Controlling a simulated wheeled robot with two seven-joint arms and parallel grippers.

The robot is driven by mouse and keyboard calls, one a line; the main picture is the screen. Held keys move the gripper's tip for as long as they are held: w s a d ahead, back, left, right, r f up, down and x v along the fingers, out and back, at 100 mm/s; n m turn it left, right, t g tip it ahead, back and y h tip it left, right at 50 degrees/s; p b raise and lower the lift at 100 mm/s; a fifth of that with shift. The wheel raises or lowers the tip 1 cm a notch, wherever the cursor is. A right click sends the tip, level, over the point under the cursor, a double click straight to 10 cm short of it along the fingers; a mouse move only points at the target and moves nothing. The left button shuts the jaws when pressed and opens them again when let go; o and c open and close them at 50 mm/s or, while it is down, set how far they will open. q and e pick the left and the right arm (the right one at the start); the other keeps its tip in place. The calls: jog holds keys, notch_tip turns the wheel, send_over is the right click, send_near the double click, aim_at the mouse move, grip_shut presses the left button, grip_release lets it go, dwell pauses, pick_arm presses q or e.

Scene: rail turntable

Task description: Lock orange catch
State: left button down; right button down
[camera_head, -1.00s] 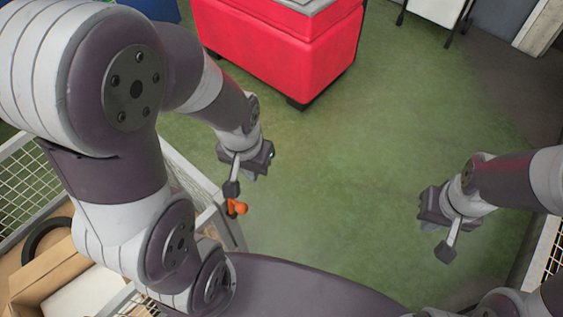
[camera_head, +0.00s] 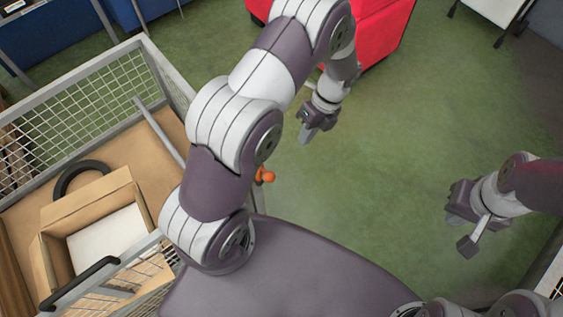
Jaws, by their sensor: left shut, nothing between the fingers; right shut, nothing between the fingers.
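The orange catch (camera_head: 265,175) shows as a small orange knob beside my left arm, low near the right edge of the mesh-sided cart (camera_head: 178,84). Part of it and its mount are hidden behind my arm, so I cannot tell its position. My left gripper (camera_head: 306,138) is shut and empty above the green floor, up and to the right of the catch and apart from it. My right gripper (camera_head: 456,218) is shut and empty over the floor at the right, far from the catch.
The cart at the left holds an open cardboard box (camera_head: 90,225) and a black ring (camera_head: 80,178). A black handle (camera_head: 80,284) is at its near side. A red box-shaped piece (camera_head: 385,30) stands at the back. Green floor (camera_head: 390,150) between my grippers is clear.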

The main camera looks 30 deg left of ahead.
pick_arm(q)
jog(key=shift+d, duration=0.1)
jog(key=s+a+f+p, duration=0.3)
jog(key=s+f+p, duration=0.2)
jog(key=f, duration=0.4)
jog(key=shift+s+a, duration=0.4)
jog(key=shift+s, duration=0.5)
jog(key=shift+f, duration=0.1)
jog(key=shift+w, duration=0.1)
